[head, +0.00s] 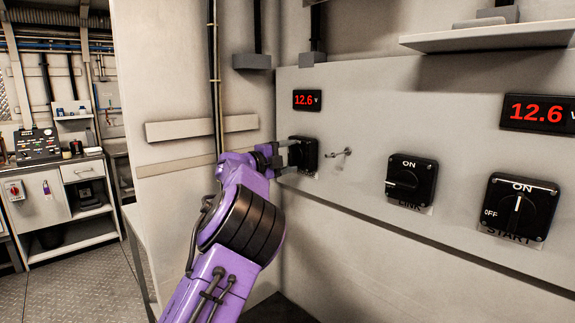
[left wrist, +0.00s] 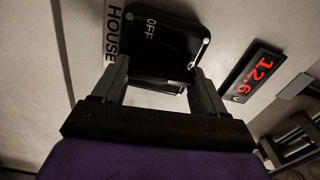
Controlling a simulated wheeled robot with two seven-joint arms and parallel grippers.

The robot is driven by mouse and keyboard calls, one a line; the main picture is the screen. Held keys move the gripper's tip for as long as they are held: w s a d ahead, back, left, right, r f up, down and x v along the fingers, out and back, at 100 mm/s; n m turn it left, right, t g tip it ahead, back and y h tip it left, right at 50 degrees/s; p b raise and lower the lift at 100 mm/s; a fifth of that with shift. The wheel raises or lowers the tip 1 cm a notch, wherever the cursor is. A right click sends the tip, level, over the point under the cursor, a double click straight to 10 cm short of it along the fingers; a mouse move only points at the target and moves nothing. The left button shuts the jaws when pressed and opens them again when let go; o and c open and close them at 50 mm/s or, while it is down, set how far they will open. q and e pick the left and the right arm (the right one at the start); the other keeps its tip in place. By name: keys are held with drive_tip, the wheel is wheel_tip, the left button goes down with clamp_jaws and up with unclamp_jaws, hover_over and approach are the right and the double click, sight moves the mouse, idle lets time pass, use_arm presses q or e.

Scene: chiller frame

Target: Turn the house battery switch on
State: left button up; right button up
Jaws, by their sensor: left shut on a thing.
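The house battery switch (head: 309,150) is the black square switch at the left of the grey panel, under a red 12.6 V display. In the left wrist view the switch (left wrist: 163,38) shows its OFF mark and a HOUSE label (left wrist: 113,32) beside it. My left gripper (head: 291,155) is at the front of this switch. In the left wrist view my left gripper (left wrist: 158,78) has its two fingers on either side of the switch's dark knob, shut on it. The knob's exact angle is too dark and covered to tell. My right gripper is not in view.
A small key-like metal piece (head: 341,154) sticks out right of the house switch. The LINK switch (head: 411,180) and START switch (head: 518,208) are farther right. A shelf (head: 480,38) juts out above. A workbench (head: 60,207) stands far left.

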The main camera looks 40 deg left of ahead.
use_arm(q)
drive_tip(key=shift+f+m+b, duration=0.2)
drive_tip(key=shift+m+b, duration=0.2)
drive_tip(key=shift+m, duration=0.1)
drive_tip(key=o, duration=1.1)
drive_tip(key=shift+r, duration=0.15)
drive_tip(key=shift+c, duration=0.2)
drive_tip(key=s+b, duration=0.3)
drive_tip(key=s, duration=0.7)
drive_tip(key=shift+s+a, duration=0.3)
drive_tip(key=shift+a, duration=0.15)
